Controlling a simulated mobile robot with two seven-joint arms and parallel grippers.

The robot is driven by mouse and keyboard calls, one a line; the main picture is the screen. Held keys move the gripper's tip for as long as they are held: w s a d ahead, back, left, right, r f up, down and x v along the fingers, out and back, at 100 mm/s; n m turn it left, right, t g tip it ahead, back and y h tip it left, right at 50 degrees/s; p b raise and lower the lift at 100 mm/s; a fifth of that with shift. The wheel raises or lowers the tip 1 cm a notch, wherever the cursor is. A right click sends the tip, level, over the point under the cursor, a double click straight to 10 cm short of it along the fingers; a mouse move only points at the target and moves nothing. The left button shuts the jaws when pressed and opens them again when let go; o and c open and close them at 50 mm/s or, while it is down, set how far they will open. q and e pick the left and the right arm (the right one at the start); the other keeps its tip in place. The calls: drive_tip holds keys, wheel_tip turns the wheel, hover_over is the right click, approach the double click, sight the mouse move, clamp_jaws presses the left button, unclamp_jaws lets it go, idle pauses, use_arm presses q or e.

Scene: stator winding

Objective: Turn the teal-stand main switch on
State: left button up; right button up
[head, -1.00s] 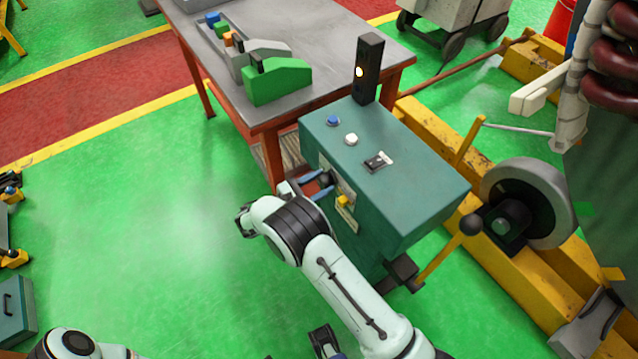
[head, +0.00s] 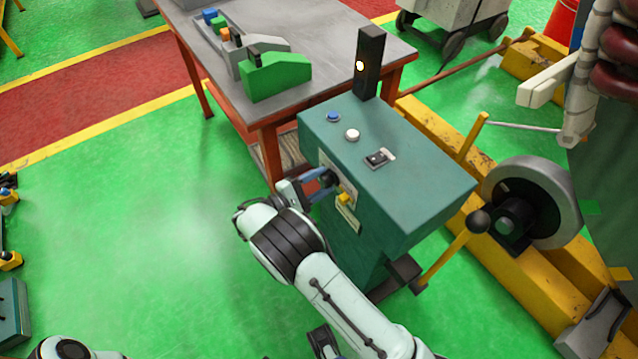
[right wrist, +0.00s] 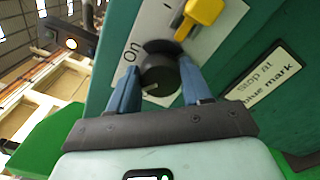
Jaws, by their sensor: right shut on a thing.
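The teal stand (head: 410,195) stands right of the table, with a label plate (head: 350,218) on its near left side. My right gripper (head: 322,180) is at that side, its blue fingers around the black rotary knob of the main switch. In the right wrist view my right gripper (right wrist: 160,82) is shut on the knob (right wrist: 160,76), a finger on each side. The word "on" (right wrist: 131,50) is left of the knob, and a light pointer mark shows on its lower left. A black and blue part at the bottom edge may be my left gripper; it is cut off.
A yellow lever (head: 344,197) sits close beside the knob. The table (head: 335,75) is close behind.

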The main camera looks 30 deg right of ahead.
drive_tip(key=m+b, duration=0.1)
drive_tip(key=m, duration=0.4)
drive_tip(key=shift+f+m+b, duration=0.15)
drive_tip(key=shift+m+b, duration=0.15)
drive_tip(key=shift+b, duration=0.1)
use_arm(q)
drive_tip(key=shift+t, duration=0.6)
drive_tip(key=shift+w+a+f+b, duration=0.25)
drive_tip(key=shift+w+f+b, duration=0.1)
drive_tip(key=shift+w+f, duration=0.45)
drive_tip(key=shift+w+a+f+b, duration=0.3)
drive_tip(key=shift+w+f, duration=0.35)
drive_tip(key=shift+f, duration=0.25)
use_arm(e)
drive_tip(key=shift+m, duration=2.3)
drive_tip(key=o, duration=1.1)
drive_tip(key=shift+c, duration=0.2)
drive_tip(key=shift+a, duration=0.15)
use_arm(q)
drive_tip(key=shift+s+d+r, duration=0.15)
drive_tip(key=shift+s+r, duration=0.1)
drive_tip(key=shift+s, duration=0.05)
use_arm(e)
drive_tip(key=s+a, duration=0.1)
drive_tip(key=a, duration=1.2)
